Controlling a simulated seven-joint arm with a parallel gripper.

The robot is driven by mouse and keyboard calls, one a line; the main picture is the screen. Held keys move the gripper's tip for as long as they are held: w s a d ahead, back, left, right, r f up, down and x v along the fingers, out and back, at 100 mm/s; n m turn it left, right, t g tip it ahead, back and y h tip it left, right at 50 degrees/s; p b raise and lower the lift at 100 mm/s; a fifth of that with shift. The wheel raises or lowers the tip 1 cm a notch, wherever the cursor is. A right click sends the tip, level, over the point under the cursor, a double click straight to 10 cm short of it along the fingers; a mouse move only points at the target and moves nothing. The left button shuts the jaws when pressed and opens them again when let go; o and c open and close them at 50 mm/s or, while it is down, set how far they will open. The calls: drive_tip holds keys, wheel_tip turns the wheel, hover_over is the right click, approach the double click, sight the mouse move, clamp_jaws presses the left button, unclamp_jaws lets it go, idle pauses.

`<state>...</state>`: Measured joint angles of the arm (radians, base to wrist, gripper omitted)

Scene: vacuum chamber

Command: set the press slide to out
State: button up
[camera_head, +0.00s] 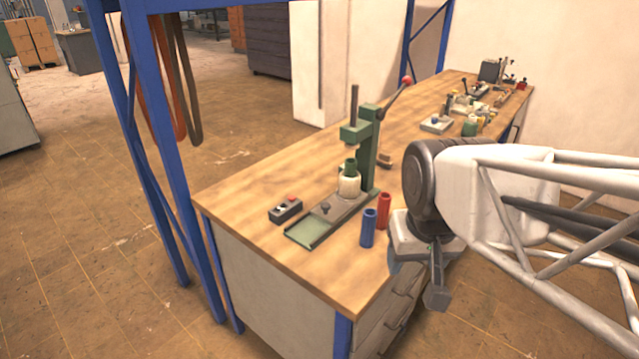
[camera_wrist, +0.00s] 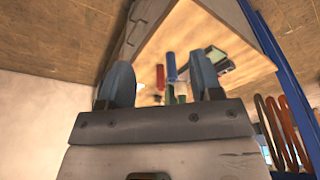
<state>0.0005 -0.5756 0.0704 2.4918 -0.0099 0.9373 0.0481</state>
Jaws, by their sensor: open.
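The green press (camera_head: 366,150) stands on the wooden bench with its red-tipped lever up to the right. Its grey slide (camera_head: 334,207) with a dark knob (camera_head: 325,208) lies in a low track. The slide's rear end is under the ram by a cream jar with a green top (camera_head: 349,180). The front of the green track (camera_head: 305,234) is bare. My gripper (camera_head: 437,285) hangs beyond the bench's right front edge, apart from the press. In the wrist view my gripper (camera_wrist: 160,82) has its fingers spread, with nothing between them. The slide is not clear there.
Blue (camera_head: 368,228) and red (camera_head: 384,210) cylinders stand between my gripper and the track. A control box (camera_head: 285,209) with a red button sits left of it. A blue post (camera_head: 172,150) rises at the bench's left. Small parts (camera_head: 470,120) crowd the far end.

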drive_tip(key=w+a+m, duration=0.1)
drive_tip(key=w+a, duration=0.1)
drive_tip(key=w, duration=1)
drive_tip(key=m+g, duration=0.3)
hover_over(326, 205)
wheel_tip(326, 205, down, 14)
drive_tip(key=shift+s+f, duration=0.1)
drive_tip(key=shift+f, duration=0.05)
drive_tip(key=shift+w+f, duration=0.15)
drive_tip(key=shift+w, duration=0.05)
drive_tip(key=shift+f, duration=0.15)
drive_tip(key=shift+f, duration=3.8)
clamp_jaws()
